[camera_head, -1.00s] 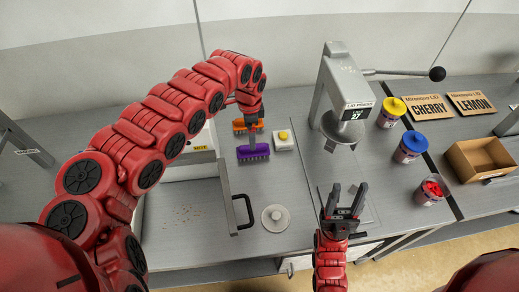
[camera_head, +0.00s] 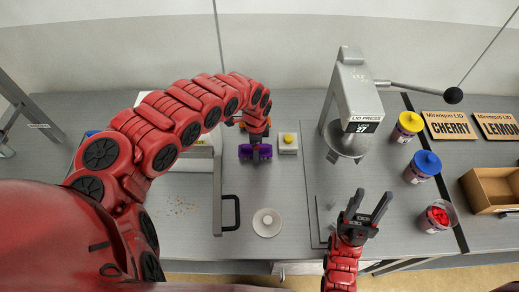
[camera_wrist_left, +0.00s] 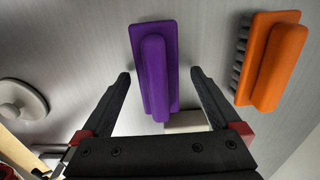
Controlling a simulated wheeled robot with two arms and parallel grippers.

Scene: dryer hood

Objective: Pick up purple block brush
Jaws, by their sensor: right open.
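The purple block brush (camera_wrist_left: 153,70) lies on the grey counter with its long handle up. In the left wrist view it sits between and beyond the fingertips of my left gripper (camera_wrist_left: 160,76), which is open and empty. In the head view the purple brush (camera_head: 246,152) is partly covered by my left gripper (camera_head: 256,152), which hangs over it. An orange brush (camera_wrist_left: 269,60) lies to the right of the purple one in the wrist view, bristles showing on its left side. My right gripper (camera_head: 366,208) is open and empty over the front of the counter.
A white block with a yellow button (camera_head: 288,143) stands just right of the purple brush. A round knobbed lid (camera_head: 267,222) lies nearer the front.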

